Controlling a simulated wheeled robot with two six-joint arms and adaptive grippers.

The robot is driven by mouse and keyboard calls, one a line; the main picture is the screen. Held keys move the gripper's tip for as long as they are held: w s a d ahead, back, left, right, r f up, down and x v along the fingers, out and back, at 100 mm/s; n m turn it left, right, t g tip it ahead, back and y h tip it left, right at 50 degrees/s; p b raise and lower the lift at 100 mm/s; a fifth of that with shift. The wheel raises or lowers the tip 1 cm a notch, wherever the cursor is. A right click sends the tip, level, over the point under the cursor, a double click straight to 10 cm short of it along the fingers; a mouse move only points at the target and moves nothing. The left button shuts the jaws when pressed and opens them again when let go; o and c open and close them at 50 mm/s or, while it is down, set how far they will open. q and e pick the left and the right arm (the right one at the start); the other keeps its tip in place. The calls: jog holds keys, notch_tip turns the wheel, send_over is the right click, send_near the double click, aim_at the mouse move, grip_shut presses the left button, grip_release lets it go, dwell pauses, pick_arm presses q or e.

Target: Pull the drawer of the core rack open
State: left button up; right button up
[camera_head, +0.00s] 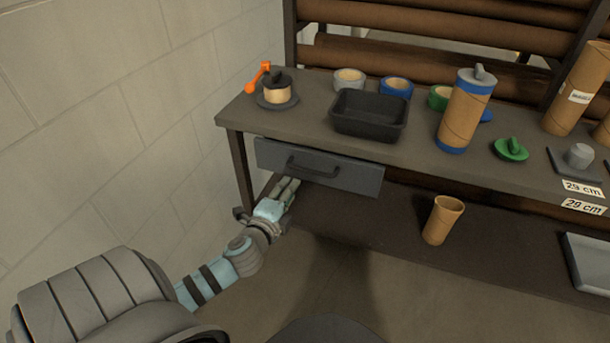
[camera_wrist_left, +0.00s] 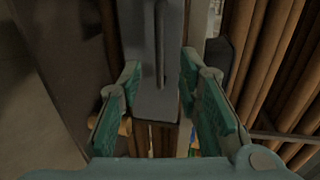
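The grey drawer (camera_head: 345,177) hangs under the left part of the tabletop and looks shut, its front level with the table edge. Its dark bar handle (camera_head: 312,169) runs along the front. My left gripper (camera_head: 290,186) is just below and in front of the drawer's left half. In the left wrist view, its two green-padded fingers (camera_wrist_left: 159,70) are spread apart. The drawer front (camera_wrist_left: 157,103) and the handle (camera_wrist_left: 160,45) show between and beyond them, with no visible contact. My right gripper is in neither view.
On the tabletop (camera_head: 300,122) stand a black bin (camera_head: 370,115), tape rolls, a blue-ended cardboard tube (camera_head: 467,112) and a green-knobbed disc (camera_head: 510,149). A cardboard cup (camera_head: 443,220) stands on the lower shelf. A table leg (camera_head: 239,172) and a block wall (camera_head: 110,120) are close on the left.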

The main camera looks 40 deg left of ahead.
aim_at(304, 171)
pick_arm(q)
jog(key=b+x, duration=0.2)
jog(key=x, duration=1)
jog(key=shift+w+a+b, duration=0.1)
jog(key=shift+w+b, duration=0.05)
jog(key=shift+b, duration=0.15)
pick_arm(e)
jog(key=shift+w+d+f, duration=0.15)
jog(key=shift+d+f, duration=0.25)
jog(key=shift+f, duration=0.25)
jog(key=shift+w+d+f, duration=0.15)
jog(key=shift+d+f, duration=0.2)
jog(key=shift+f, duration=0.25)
pick_arm(q)
jog(key=shift+c, duration=0.3)
grip_shut()
